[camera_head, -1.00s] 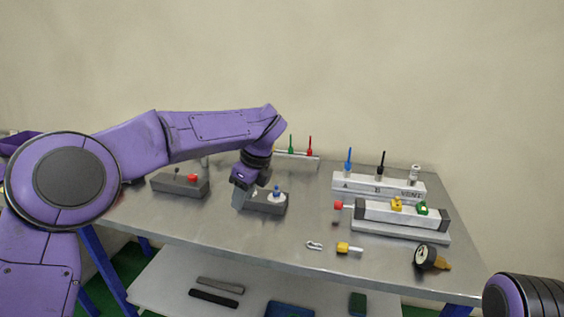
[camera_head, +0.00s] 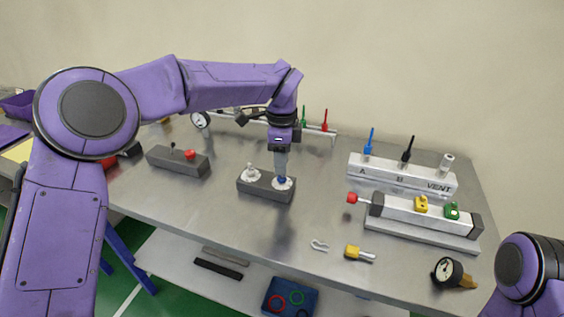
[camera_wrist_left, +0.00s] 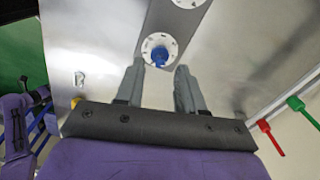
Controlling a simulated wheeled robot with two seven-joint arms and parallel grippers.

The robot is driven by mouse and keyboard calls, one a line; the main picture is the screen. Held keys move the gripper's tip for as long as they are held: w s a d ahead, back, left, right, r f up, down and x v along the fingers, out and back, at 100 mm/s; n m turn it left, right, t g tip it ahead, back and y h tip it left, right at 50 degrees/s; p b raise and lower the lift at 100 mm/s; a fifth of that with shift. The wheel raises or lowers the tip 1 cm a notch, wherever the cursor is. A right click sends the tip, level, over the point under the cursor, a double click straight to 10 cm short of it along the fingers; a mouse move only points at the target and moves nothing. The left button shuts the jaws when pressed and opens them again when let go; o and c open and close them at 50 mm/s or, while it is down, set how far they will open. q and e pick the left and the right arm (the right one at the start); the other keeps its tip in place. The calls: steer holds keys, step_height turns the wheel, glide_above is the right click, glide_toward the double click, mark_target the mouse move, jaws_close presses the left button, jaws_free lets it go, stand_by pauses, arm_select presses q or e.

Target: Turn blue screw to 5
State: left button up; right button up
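The blue screw (camera_head: 282,181) stands in a white dial at the right end of a dark grey block (camera_head: 262,190). In the left wrist view the blue screw (camera_wrist_left: 158,58) sits on its white dial (camera_wrist_left: 150,44), just beyond the fingertips and roughly between them. My left gripper (camera_head: 281,171) points down right above the screw. In the left wrist view its two fingers (camera_wrist_left: 160,68) are apart with nothing between them. The dial numbers are too small to read. My right gripper is out of view; only part of my right arm shows at the lower right.
A second white dial (camera_head: 251,175) sits on the same block. A grey box with a red button (camera_head: 190,154) stands to the left. To the right are a valve manifold (camera_head: 402,174), a cylinder (camera_head: 412,213), a yellow fitting (camera_head: 353,252) and a gauge (camera_head: 447,270).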

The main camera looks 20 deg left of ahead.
arm_select(q)
steer(key=shift+w+f, duration=0.2)
steer(key=shift+f, duration=0.7)
steer(key=shift+s, duration=0.3)
steer(key=shift+w, duration=0.1)
jaws_close()
